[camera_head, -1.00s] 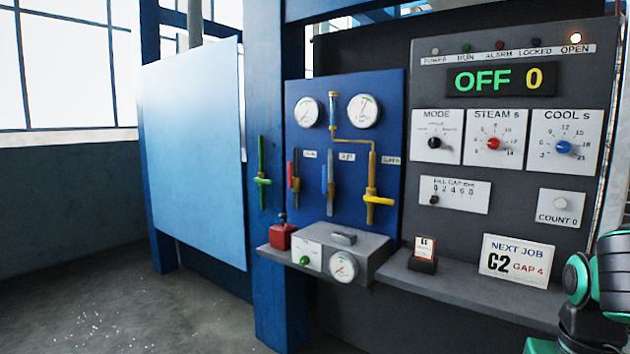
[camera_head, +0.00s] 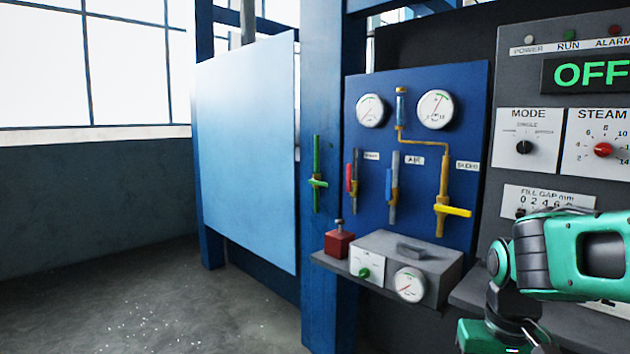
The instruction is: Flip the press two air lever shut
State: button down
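A blue lever (camera_head: 394,181) stands upright along its grey pipe on the blue valve panel (camera_head: 420,215), beside a label reading AIR (camera_head: 414,160). To its left is a red lever (camera_head: 351,180), also upright along its pipe. To its right is a yellow lever (camera_head: 453,210) lying crosswise on its pipe. I cannot read a press number on the panel. My arm's green and black links enter from the right and bend down past the bottom edge. My gripper is not in view, and nothing of mine touches the levers.
A grey shelf under the panel holds a grey box (camera_head: 438,259) with a gauge (camera_head: 409,284) and a red block (camera_head: 339,243). A control panel (camera_head: 507,180) stands right. The floor (camera_head: 140,300) is open at left.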

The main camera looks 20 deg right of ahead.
aim_at(388, 197)
jog(key=u, duration=0.2)
jog(key=i, duration=1.2)
jog(key=z, duration=0.1)
